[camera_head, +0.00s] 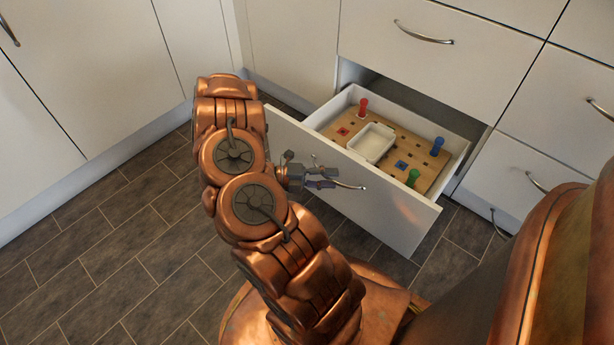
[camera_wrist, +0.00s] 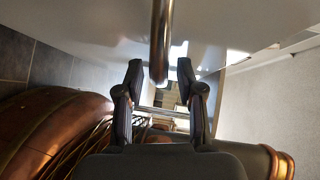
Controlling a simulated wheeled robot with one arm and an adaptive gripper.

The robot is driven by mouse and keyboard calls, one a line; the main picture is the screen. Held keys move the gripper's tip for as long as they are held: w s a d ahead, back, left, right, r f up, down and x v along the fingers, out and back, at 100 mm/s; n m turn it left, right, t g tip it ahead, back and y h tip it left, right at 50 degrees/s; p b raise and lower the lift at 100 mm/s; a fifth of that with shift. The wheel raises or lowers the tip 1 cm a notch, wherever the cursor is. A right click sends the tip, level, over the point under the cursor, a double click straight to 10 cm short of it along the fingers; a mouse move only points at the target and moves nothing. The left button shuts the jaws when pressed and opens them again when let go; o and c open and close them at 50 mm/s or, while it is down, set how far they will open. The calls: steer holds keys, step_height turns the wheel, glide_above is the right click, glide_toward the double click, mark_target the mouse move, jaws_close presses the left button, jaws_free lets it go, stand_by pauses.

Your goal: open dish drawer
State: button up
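The dish drawer is pulled out, its white front (camera_head: 390,205) standing well clear of the cabinet. Inside is a wooden pegboard base (camera_head: 388,168) with a white dish (camera_head: 371,142) and red, blue and green pegs. The curved metal handle (camera_head: 345,184) is on the drawer front. My gripper (camera_head: 328,178) is at the handle. In the wrist view, my gripper (camera_wrist: 160,72) has its two dark fingers apart, with the handle bar (camera_wrist: 161,40) between them and gaps on both sides. Whether a finger touches the bar is not clear.
A closed drawer (camera_head: 425,60) is above the open one, with more closed drawers (camera_head: 525,165) to the right. Closed white cabinet doors (camera_head: 95,70) stand at the left. The dark tiled floor (camera_head: 100,250) is clear at the left.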

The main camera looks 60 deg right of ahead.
steer(key=v, duration=1.1)
steer(key=shift+w, duration=0.2)
steer(key=shift+a, duration=0.15)
stand_by(0.4)
